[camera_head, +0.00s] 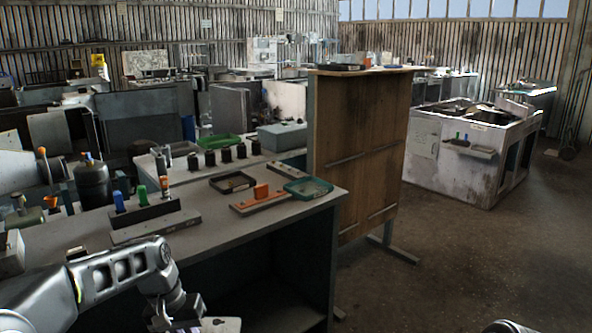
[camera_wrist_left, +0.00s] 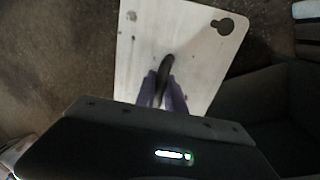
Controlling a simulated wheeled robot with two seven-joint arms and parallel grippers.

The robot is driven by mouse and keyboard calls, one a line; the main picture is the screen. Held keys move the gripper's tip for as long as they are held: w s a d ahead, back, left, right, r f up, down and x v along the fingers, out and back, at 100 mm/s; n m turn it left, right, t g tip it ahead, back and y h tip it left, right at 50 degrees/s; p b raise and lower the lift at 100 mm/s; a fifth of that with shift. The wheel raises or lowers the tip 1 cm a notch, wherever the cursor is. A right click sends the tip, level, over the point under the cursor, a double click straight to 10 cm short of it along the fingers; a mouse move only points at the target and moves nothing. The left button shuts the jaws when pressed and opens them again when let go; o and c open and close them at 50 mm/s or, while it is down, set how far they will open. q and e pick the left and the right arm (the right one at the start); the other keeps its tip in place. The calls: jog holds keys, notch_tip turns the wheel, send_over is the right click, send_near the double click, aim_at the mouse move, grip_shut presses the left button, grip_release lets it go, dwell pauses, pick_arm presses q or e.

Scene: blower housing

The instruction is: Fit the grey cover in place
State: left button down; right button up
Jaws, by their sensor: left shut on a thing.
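The grey cover is a pale, scuffed flat plate (camera_wrist_left: 185,35) with a keyhole-shaped cutout near one corner in the left wrist view. My left gripper (camera_wrist_left: 166,82) is shut on it, with its purplish fingers at a dark raised grip in the plate's middle. In the head view the edge of the plate (camera_head: 222,325) shows at the bottom, low in front of the bench; the left gripper there is mostly cut off. Where the cover fits cannot be made out. My right gripper is not in view.
A grey workbench (camera_head: 255,220) holds an orange-handled block (camera_head: 262,196), a green-rimmed tray (camera_head: 308,188) and a rack with blue and green handles (camera_head: 142,212). A wooden panel (camera_head: 360,150) stands behind it. A worn white cabinet (camera_head: 455,170) is farther right. The floor at right is clear.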

pick_arm(q)
jog(key=d+f, duration=0.1)
jog(key=s+d+f, duration=0.1)
jog(key=f, duration=0.1)
jog(key=shift+s+d, duration=0.1)
jog(key=shift+d, duration=0.15)
jog(key=shift+f, duration=0.1)
jog(key=s+f, duration=0.4)
jog(key=f, duration=1)
jog(key=shift+f, duration=0.25)
